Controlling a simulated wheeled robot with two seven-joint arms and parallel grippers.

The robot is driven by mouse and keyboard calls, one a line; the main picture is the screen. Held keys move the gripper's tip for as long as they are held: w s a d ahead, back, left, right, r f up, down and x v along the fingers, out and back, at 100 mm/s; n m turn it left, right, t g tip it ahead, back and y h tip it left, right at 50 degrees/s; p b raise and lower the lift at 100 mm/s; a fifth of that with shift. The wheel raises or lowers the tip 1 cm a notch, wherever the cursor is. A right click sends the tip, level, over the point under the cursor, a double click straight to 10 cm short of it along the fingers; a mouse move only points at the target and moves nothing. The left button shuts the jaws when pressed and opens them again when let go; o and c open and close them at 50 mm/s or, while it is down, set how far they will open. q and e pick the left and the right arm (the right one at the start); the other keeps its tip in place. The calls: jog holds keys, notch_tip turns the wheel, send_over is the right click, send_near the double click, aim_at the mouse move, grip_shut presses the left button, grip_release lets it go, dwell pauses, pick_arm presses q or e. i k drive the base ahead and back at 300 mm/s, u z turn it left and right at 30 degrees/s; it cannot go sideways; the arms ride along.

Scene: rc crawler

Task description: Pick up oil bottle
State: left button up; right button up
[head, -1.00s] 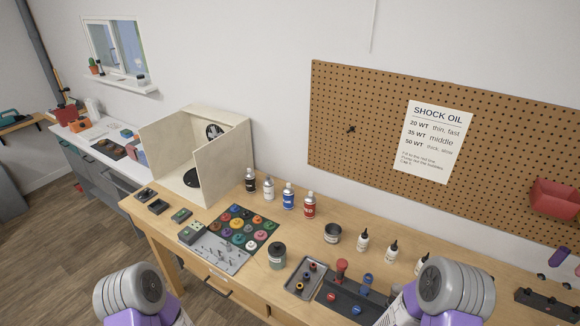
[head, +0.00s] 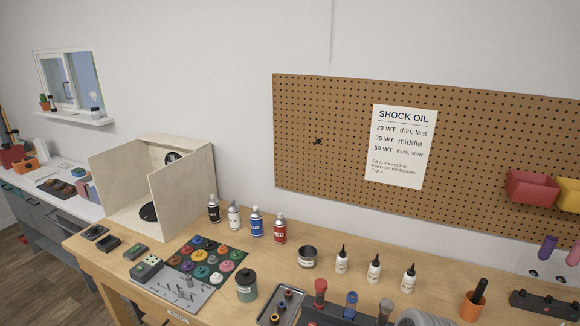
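Several small white bottles with black pointed tips stand upright on the wooden workbench in the head view: a left one (head: 342,260), a middle one (head: 374,268) and a right one (head: 408,279). Their labels are too small to read, so I cannot tell which oil each holds. A "SHOCK OIL" sheet (head: 402,147) on the pegboard lists 20 WT, 35 WT and 50 WT. Neither gripper is in view; only a grey piece of my arm shows at the bottom edge.
Spray cans (head: 256,222) stand left of an open dark tin (head: 307,257). A green-grey jar (head: 246,286), a small parts tray (head: 281,306) and a dark stand with red and blue caps (head: 335,314) are nearer. An orange cup (head: 472,306) stands right of the bottles.

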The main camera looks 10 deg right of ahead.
aim_at(408, 282)
jog(key=z, duration=1.25)
